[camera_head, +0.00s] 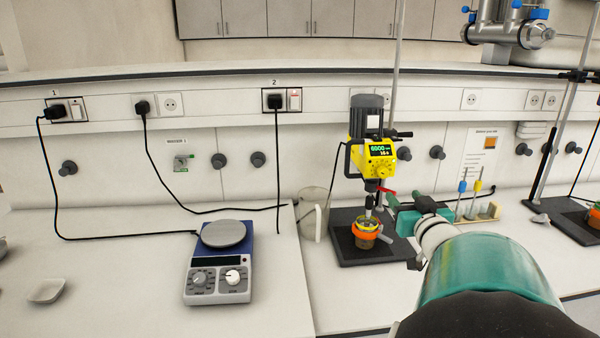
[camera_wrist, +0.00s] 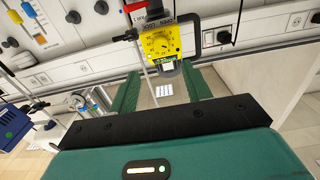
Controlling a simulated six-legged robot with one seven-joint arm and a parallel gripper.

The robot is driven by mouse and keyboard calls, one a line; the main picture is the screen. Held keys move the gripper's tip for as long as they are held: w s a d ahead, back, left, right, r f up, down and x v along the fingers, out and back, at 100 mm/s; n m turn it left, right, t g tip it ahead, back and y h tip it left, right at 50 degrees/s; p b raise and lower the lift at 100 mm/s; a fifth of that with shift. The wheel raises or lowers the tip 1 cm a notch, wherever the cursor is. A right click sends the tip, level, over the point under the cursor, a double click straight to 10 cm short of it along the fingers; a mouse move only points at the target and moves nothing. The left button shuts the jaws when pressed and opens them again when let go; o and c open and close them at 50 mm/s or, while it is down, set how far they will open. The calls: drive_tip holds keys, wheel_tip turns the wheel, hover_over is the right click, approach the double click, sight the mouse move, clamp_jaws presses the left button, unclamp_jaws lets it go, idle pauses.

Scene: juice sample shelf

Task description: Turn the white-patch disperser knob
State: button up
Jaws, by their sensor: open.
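The disperser (camera_head: 378,158) is a yellow unit with a grey motor top and a lit green display, held on a stand. Its round yellow knob (camera_head: 384,171) is below the display. In the wrist view the yellow disperser face (camera_wrist: 187,38) appears turned over, with the knob (camera_wrist: 162,45) on it. I cannot make out a white patch for sure. My teal gripper (camera_head: 393,208) is just right of and below the disperser head. In the wrist view my gripper (camera_wrist: 160,75) is open, its fingers apart and nothing held between them. Whether it touches the disperser is unclear.
A jar in an orange clamp (camera_head: 366,232) stands under the disperser on a black base (camera_head: 345,243). A clear beaker (camera_head: 311,210) is to its left. A blue hotplate (camera_head: 219,262) with cables is farther left. A tool rack (camera_head: 484,212) stands behind my arm.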

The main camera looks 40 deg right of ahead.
sight(384, 175)
drive_tip(key=x, duration=1.1)
drive_tip(key=shift+w+d, duration=0.15)
drive_tip(key=shift+w, duration=0.25)
drive_tip(key=shift+c, duration=0.2)
drive_tip(key=c, duration=1)
